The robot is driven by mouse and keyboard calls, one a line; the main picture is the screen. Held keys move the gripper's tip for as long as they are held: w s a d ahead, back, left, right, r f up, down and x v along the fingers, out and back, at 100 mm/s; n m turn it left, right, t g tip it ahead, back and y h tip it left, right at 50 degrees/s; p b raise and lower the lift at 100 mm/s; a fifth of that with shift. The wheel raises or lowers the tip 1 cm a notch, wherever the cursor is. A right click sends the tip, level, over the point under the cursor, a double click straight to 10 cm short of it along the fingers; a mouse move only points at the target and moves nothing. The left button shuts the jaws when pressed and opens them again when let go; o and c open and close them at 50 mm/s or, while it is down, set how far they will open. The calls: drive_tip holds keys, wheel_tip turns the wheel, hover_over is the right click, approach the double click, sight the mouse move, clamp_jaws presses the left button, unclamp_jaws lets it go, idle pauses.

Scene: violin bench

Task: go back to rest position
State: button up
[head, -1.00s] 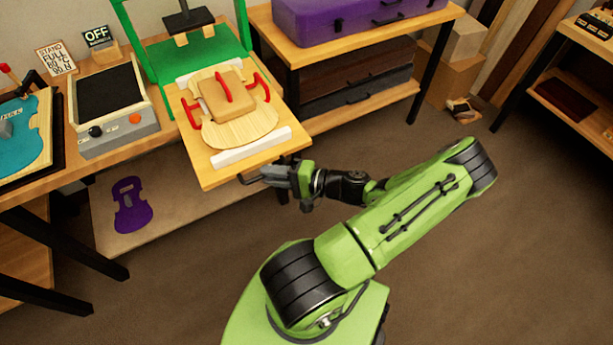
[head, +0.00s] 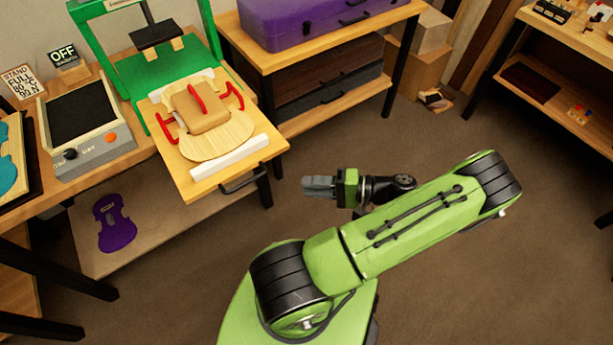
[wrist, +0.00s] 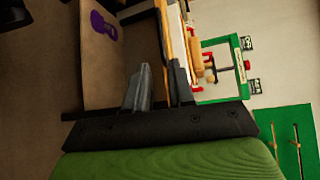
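My gripper (head: 318,187) hangs over open floor, to the right of the press tray and apart from its black handle (head: 243,180). The wrist view shows two grey fingers (wrist: 160,78) with a gap between them and nothing held. The wooden tray (head: 265,148) sticks out at the front of the green press (head: 92,40). On it lies a pale wooden violin body (head: 225,143) with red clamps and a tan block (head: 200,112) on top.
A hot plate (head: 85,135) and an OFF sign (head: 63,55) stand on the bench at left. A purple case (head: 310,18) lies on the shelf behind. A purple violin shape (head: 115,224) is on the lower shelf. The floor (head: 480,270) at right is clear.

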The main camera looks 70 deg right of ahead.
idle(0.4)
drive_tip(key=w+a+r+n+g+y+p, duration=0.2)
drive_tip(key=w+a+r+n+g, duration=0.8)
drive_tip(key=w+r+g, duration=0.3)
drive_tip(key=s+a+r+n+t+h+p, duration=0.2)
drive_tip(key=a+r+n+h, duration=0.3)
drive_tip(key=a+r, duration=0.9)
drive_tip(key=shift+a+n+t, duration=0.3)
drive_tip(key=shift+a+n, duration=0.7)
drive_tip(key=shift+n, duration=0.2)
